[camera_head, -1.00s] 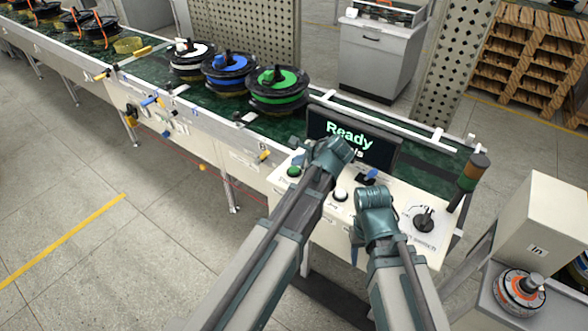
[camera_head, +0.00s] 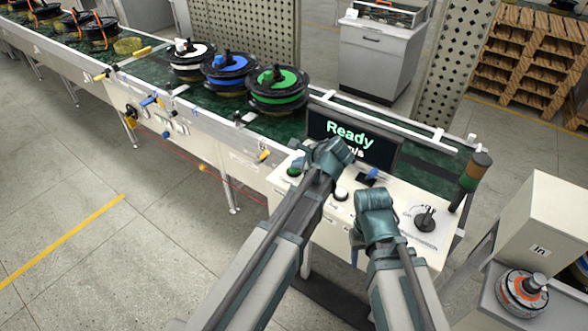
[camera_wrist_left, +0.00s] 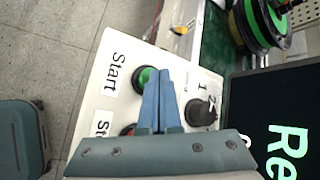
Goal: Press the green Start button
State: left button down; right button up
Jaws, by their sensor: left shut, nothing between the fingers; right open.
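The green Start button (camera_head: 294,172) is on the left of the cream control panel (camera_head: 402,244), partly covered by my left arm in the head view. In the left wrist view the green button (camera_wrist_left: 143,79) sits beside the "Start" label. My left gripper (camera_wrist_left: 159,73) is shut and empty; its blue fingertips overlap the button's right edge in that view. I cannot tell whether they touch it. In the head view my left gripper (camera_head: 318,157) hides its own fingers. My right gripper (camera_head: 363,208) is open over the panel's middle.
A screen (camera_head: 352,138) reading "Ready" stands behind the panel. A red button (camera_wrist_left: 128,130) and a black rotary knob (camera_wrist_left: 200,111) are near the left gripper. A white button (camera_head: 340,194) lies between the arms. A signal light (camera_head: 474,172) stands at right.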

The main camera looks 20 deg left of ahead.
aim_at(297, 170)
pick_arm(q)
jog(key=shift+f+b, duration=0.35)
dwell(0.6)
jog(key=shift+r+p, duration=1)
jog(key=shift+p, duration=0.05)
notch_tip(297, 170, up, 5)
jog(key=p, duration=0.5)
